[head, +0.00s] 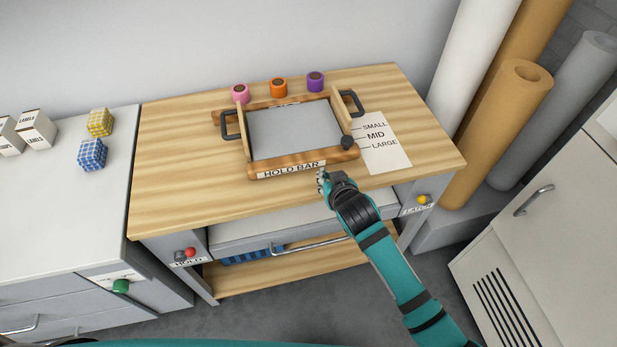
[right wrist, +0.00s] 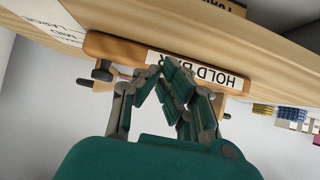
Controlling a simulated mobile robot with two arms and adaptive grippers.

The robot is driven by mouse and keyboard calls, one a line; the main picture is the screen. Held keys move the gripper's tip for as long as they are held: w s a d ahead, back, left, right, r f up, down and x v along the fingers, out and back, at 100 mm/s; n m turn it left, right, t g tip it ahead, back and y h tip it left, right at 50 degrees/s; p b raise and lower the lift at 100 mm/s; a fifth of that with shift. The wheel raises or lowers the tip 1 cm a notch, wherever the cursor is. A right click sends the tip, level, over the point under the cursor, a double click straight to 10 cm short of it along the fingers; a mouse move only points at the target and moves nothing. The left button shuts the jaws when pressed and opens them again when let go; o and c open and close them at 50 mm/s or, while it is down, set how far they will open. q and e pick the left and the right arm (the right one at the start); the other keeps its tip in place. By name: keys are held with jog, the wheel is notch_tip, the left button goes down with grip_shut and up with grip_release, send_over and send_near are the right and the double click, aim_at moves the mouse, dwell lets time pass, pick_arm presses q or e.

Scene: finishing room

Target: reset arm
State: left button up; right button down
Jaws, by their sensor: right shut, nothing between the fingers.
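My right arm reaches in from the lower right in the head view. My right gripper (head: 322,178) is shut and empty, close to the front edge of the wooden table, just in front of the hold bar (head: 290,166). In the right wrist view the fingers of my right gripper (right wrist: 168,75) meet at their tips, with the hold bar (right wrist: 120,49) and its label just beyond; I cannot tell whether they touch. The bar runs along the front of a wooden frame around a grey plate (head: 292,130). My left gripper is not in view.
Pink (head: 240,93), orange (head: 279,88) and purple (head: 315,82) rolls stand at the table's back. A size card (head: 385,155) lies right of the frame. Wrapped boxes (head: 92,154) sit on the left counter (head: 60,215). Tall rolls (head: 505,125) stand at right. The table's left part is clear.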

jog(key=shift+f, duration=0.1)
dwell(0.3)
jog(key=s+d+m+g+h, duration=0.1)
jog(key=s+d+g, duration=0.1)
jog(key=s+d, duration=0.6)
jog(key=s+d+g+h, duration=0.1)
jog(key=s+d+g, duration=0.3)
jog(key=s, duration=0.8)
jog(key=s+d+m+g+h, duration=0.1)
jog(key=s+d, duration=0.6)
jog(key=s, duration=0.3)
notch_tip(320, 180, down, 27)
jog(key=s+g, duration=0.1)
jog(key=s, duration=0.1)
jog(key=s+d+f+g, duration=0.1)
jog(key=s+d+f, duration=0.2)
jog(key=s+f, duration=1.2)
jog(key=shift+s+n+g, duration=0.3)
jog(key=shift+s+n, duration=0.1)
